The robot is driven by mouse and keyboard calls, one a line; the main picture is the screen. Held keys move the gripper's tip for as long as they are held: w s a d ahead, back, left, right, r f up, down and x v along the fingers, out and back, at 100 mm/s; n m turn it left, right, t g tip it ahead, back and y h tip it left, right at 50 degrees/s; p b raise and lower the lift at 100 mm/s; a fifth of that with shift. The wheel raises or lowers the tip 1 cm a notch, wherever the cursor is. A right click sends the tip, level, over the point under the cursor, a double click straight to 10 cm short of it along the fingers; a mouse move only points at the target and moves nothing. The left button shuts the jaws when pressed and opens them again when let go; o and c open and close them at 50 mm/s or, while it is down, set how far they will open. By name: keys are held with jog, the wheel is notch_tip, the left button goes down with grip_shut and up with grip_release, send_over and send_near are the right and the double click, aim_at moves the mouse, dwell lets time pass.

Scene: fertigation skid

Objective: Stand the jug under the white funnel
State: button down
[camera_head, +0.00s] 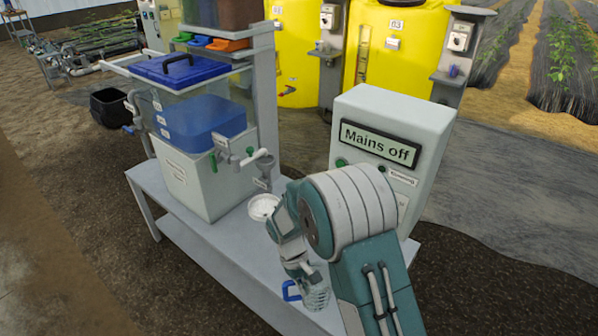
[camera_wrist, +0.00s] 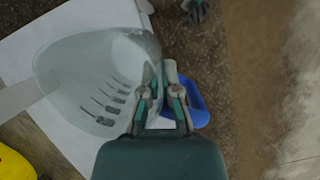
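The clear jug (camera_head: 317,297) with a blue handle (camera_head: 290,291) is at the near end of the grey bench, partly hidden by my arm. In the wrist view the jug (camera_wrist: 85,75) shows dark graduation marks, with its blue handle (camera_wrist: 199,104) to the right. My gripper (camera_wrist: 159,66) is at the jug's handle side, its fingers close together with a narrow gap. I cannot tell whether they clamp the jug.
A tank with a blue lid (camera_head: 176,68) stands on the bench (camera_head: 190,236). Yellow tanks (camera_head: 398,55) stand behind. Some bare bench top lies between the tank and my arm.

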jog(key=w+d+r+m+y, duration=0.1)
jog(key=w+d+m, duration=0.2)
jog(key=d, duration=0.4)
jog(key=w+d+r+m+g+y, duration=0.1)
jog(key=w+d+m, duration=0.3)
jog(key=d, duration=0.3)
jog(key=shift+w+d+y, duration=0.15)
jog(key=shift+w+y, duration=0.25)
jog(key=shift+w, duration=0.1)
jog(key=shift+r, duration=0.1)
jog(key=shift+d, duration=0.15)
